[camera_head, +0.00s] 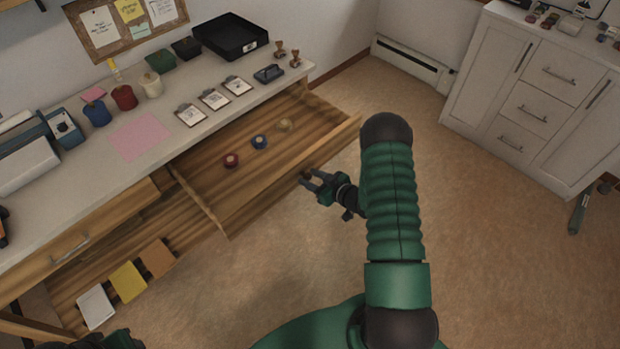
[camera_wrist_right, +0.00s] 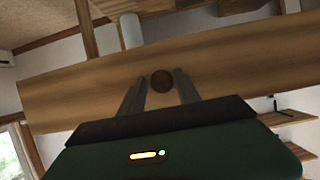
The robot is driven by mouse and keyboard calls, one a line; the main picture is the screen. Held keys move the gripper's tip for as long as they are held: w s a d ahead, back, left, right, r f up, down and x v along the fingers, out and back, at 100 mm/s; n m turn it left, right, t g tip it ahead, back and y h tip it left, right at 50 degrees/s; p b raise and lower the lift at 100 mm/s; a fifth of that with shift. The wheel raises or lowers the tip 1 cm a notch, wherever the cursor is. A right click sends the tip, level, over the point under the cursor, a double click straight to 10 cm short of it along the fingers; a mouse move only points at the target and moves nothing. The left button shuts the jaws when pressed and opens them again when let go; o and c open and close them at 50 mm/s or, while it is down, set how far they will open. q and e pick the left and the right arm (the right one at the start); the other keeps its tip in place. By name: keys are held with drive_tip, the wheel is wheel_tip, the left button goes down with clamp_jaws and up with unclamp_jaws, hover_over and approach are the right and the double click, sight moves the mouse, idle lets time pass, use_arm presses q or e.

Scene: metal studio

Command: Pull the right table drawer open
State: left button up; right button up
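The right table drawer (camera_head: 262,190) is pulled well out from the table (camera_head: 140,135). Three small round items, red (camera_head: 231,160), blue (camera_head: 259,142) and tan (camera_head: 285,125), lie inside it. My right gripper (camera_head: 308,180) is at the outside of its front panel. In the right wrist view, a round brown knob (camera_wrist_right: 161,80) sits on the wooden drawer front (camera_wrist_right: 240,70). My right fingers (camera_wrist_right: 160,85) stand on either side of the knob, with a slight gap showing. Only a dark green part of my left gripper (camera_head: 115,341) shows at the bottom left edge; its fingers are hidden.
The left drawer with a bar handle (camera_head: 70,248) is closed. A low wooden shelf below holds a white (camera_head: 96,306), a yellow (camera_head: 128,281) and a brown (camera_head: 158,258) flat item. A white cabinet (camera_head: 478,85) stands at the right. The carpet in front is clear.

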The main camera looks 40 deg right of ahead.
drive_tip(key=shift+o, duration=1)
drive_tip(key=p+v, duration=0.1)
drive_tip(key=v, duration=1.5)
drive_tip(key=shift+s, duration=0.35)
